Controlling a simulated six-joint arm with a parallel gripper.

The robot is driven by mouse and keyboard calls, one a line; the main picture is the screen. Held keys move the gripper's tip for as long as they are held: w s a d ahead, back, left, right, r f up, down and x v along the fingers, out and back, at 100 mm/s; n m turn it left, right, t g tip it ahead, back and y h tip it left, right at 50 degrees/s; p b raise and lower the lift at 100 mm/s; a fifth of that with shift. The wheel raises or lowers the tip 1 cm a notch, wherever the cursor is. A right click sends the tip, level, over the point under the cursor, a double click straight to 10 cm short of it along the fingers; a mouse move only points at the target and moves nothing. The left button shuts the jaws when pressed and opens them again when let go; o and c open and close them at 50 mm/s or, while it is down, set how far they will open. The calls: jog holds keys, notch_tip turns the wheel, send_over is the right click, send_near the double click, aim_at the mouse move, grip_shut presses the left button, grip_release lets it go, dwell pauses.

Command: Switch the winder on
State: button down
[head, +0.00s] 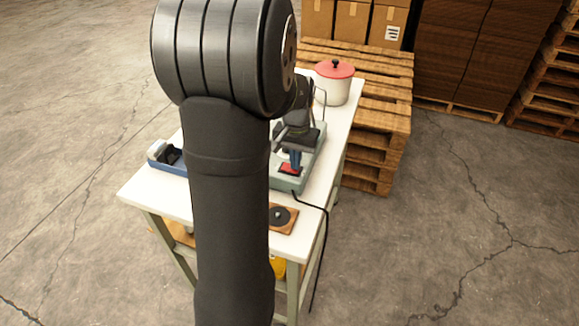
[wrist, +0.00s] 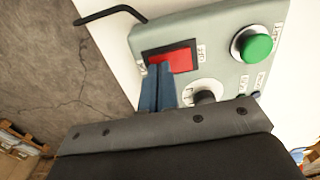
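The winder is a grey-green machine (head: 283,184) on the white table, mostly hidden behind my arm in the head view. The red switch also shows in the head view (head: 290,170). My gripper (wrist: 159,66) has its blue fingers together and empty. Their tips overlap the lower left part of the red switch; I cannot tell whether they touch it. The switch's position is unclear.
The white table (head: 315,190) holds a pot with a red lid (head: 334,86), a blue tray (head: 170,167) and a wooden board with a black disc (head: 283,217). A black cable (head: 327,235) hangs off the right edge. Wooden pallets (head: 378,120) stand close behind.

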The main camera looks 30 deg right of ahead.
jog(key=shift+f, duration=0.1)
jog(key=shift+r, duration=3.55)
jog(key=shift+f, duration=0.1)
notch_tip(320, 180, down, 7)
jog(key=shift+r, duration=0.1)
jog(key=shift+r, duration=4.2)
jog(key=w+d+r+t+h, duration=0.1)
jog(key=w+d+r, duration=0.3)
jog(key=w+r, duration=0.3)
jog(key=w+d+r+t+h, duration=0.1)
jog(key=w+d+r, duration=0.3)
jog(key=w+r, duration=0.3)
jog(key=w, duration=0.2)
jog(key=shift+w+r+t+h, duration=0.3)
jog(key=shift+w+h, duration=0.05)
jog(key=shift+h, duration=0.05)
